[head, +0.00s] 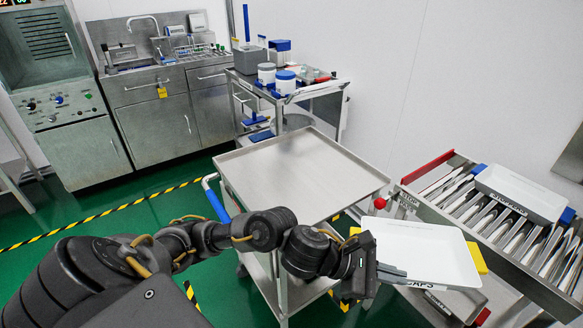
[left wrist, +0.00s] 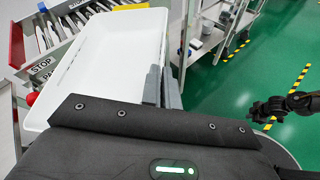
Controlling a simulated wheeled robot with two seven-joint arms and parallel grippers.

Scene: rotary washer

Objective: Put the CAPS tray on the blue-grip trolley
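A white tray (head: 425,248) is held in the air by my left gripper (head: 392,272), whose grey fingers are shut on its near left wall. A label on its near side seems to read CAPS, but it is small and tilted. The tray and the fingers (left wrist: 162,88) also show in the left wrist view, the tray (left wrist: 110,60) empty. The blue-grip trolley (head: 290,165) stands left of the tray, its top bare, its blue handle (head: 217,204) at the left. The tray is beside the trolley's right near corner, not over its top. My right gripper is not seen.
A roller conveyor (head: 440,205) with a red knob (head: 380,203) stands right, carrying another white labelled tray (head: 525,193). A loaded trolley (head: 330,88) is behind the bare one. A sink cabinet (head: 160,110) is at the back left. Green floor is open at left.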

